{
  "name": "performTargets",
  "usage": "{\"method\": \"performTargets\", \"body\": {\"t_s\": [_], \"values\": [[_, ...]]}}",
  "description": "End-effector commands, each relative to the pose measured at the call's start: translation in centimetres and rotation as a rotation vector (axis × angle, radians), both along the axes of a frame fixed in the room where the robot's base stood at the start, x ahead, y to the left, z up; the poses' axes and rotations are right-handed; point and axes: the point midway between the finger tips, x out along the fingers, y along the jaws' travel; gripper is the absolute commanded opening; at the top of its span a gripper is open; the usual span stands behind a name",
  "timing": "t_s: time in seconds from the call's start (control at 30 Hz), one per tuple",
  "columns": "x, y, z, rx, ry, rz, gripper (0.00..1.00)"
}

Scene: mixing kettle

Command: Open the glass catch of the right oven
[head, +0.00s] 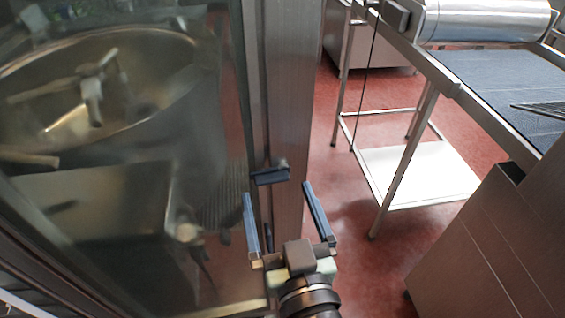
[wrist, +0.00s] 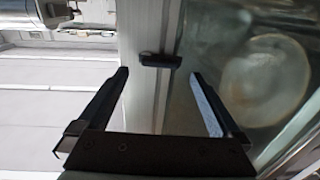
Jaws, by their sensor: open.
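The glass catch (head: 271,175) is a small dark blue-black handle on the metal frame (head: 283,90) beside the glass panel (head: 150,180). In the wrist view the catch (wrist: 160,60) lies crosswise on the pale frame, near the glass (wrist: 255,70). My gripper (head: 278,190) is open and empty, with its two blue fingers pointing toward the frame. In the wrist view my gripper (wrist: 159,73) has one fingertip on each side of the catch, just short of it. I cannot tell the exact depth gap. The catch appears apart from both fingers.
A large metal mixing bowl (head: 150,80) shows in the glass at left; I cannot tell whether it is a reflection. A steel table with a roller (head: 485,20) and a white lower shelf (head: 415,175) stands at right. A steel cabinet (head: 480,250) is at lower right. Red floor (head: 325,150) lies between.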

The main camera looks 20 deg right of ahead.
Motion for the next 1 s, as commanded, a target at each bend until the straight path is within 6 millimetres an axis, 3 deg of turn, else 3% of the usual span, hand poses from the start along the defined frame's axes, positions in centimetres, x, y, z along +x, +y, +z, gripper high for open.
{"method": "performTargets", "body": {"t_s": [0.2,0.9,1.0], "values": [[2.7,-0.5,0.2,0.001,-0.002,0.0,1.0],[3.6,-0.7,0.0,0.0,0.0,0.0,1.0],[3.6,-0.7,0.0,0.0,0.0,0.0,0.86]]}}
